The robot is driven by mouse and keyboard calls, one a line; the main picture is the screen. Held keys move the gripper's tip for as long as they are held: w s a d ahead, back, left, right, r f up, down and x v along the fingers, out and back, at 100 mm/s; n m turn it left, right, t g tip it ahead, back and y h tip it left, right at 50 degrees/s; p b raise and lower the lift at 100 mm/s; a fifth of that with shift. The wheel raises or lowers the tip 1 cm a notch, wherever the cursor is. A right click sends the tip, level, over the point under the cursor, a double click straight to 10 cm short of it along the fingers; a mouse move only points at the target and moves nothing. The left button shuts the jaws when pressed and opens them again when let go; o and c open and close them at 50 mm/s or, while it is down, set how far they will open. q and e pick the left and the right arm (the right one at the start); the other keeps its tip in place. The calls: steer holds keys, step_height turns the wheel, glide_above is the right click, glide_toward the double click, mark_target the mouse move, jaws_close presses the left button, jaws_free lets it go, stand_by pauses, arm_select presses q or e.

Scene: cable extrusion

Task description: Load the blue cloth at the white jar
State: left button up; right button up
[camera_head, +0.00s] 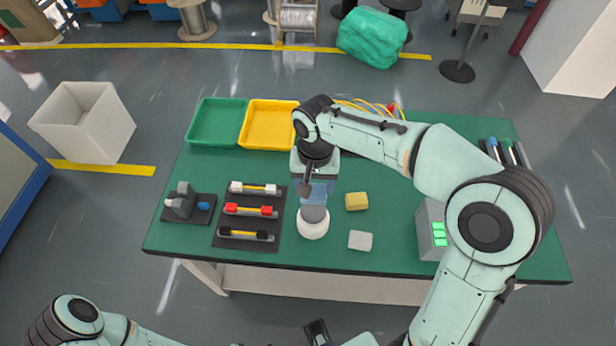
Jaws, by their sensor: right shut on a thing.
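The white jar (313,228) stands near the front middle of the green table, with a grey round top. My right gripper (312,187) points down just behind the jar and is shut on the blue cloth (323,190). The cloth hangs pale blue below the gripper, close behind the jar's grey top. I cannot tell if the cloth touches the jar. My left gripper (317,332) is at the bottom edge, in front of the table and mostly out of frame. Its opening cannot be made out.
A yellow block (356,201) and a grey block (360,240) lie right of the jar. A dark mat (228,233) with several connector pieces lies to its left. Green (217,121) and yellow (265,124) trays stand at the back left. A grey box with green lights (432,232) stands right.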

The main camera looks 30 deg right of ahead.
mark_target(314, 196)
steer(key=shift+s+f+b, duration=0.15)
steer(key=shift+f+b, duration=0.6)
steer(key=shift+f, duration=0.25)
step_height(314, 196, down, 3)
steer(key=shift+r+b, duration=0.1)
steer(key=shift+b, duration=1)
steer(key=shift+f+b, duration=0.55)
steer(key=shift+f, duration=0.1)
steer(key=shift+f+b, duration=0.3)
steer(key=shift+f, duration=0.2)
step_height(314, 196, up, 7)
steer(key=p, duration=0.6)
stand_by(0.8)
